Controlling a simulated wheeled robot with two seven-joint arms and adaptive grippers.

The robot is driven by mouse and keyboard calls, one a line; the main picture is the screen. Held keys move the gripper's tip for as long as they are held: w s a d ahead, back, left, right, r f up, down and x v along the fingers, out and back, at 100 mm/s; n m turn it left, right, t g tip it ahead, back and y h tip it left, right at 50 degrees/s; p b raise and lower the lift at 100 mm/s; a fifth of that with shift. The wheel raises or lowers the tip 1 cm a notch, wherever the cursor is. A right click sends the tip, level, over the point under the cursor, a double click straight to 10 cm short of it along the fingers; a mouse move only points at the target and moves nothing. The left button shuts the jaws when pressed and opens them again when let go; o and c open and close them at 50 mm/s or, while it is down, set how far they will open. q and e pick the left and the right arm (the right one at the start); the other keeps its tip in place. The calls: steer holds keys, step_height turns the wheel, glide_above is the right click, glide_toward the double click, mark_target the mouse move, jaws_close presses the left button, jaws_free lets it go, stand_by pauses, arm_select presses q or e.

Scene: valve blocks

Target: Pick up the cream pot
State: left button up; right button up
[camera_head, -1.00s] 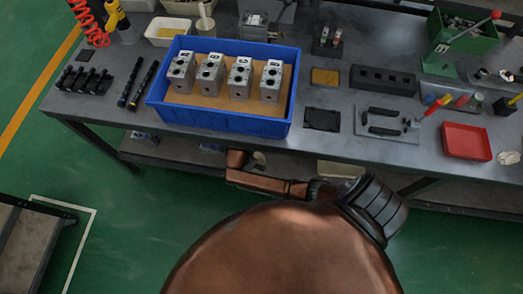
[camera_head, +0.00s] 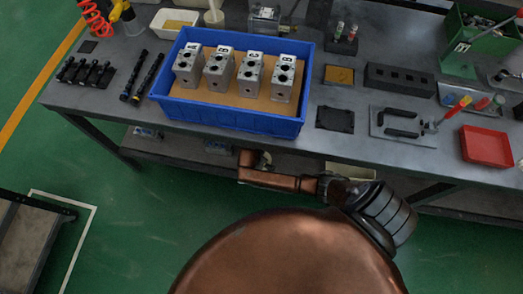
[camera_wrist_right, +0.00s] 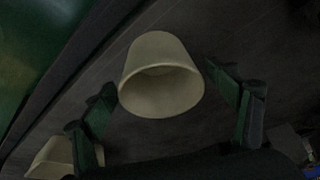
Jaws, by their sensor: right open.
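The cream pot (camera_wrist_right: 160,72) shows in the right wrist view, a plain tapered cup with its wide mouth toward the bottom of the picture. It sits on a dark grey surface. My right gripper (camera_wrist_right: 164,86) is open, with one dark green finger on each side of the pot and a visible gap on both sides. In the head view my right arm reaches to the bench's lower shelf, and its gripper is mostly hidden there. My left gripper is out of view.
A second cream object (camera_wrist_right: 50,160) lies at the lower left of the wrist view. The bench top (camera_head: 330,150) overhangs the lower shelf (camera_head: 175,152). On top stand a blue crate (camera_head: 235,118) with valve blocks and a red tray (camera_head: 487,147).

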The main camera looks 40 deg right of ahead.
steer(key=shift+d+f, duration=0.1)
steer(key=shift+f, duration=0.1)
steer(key=shift+c, duration=0.6)
steer(key=c, duration=1.1)
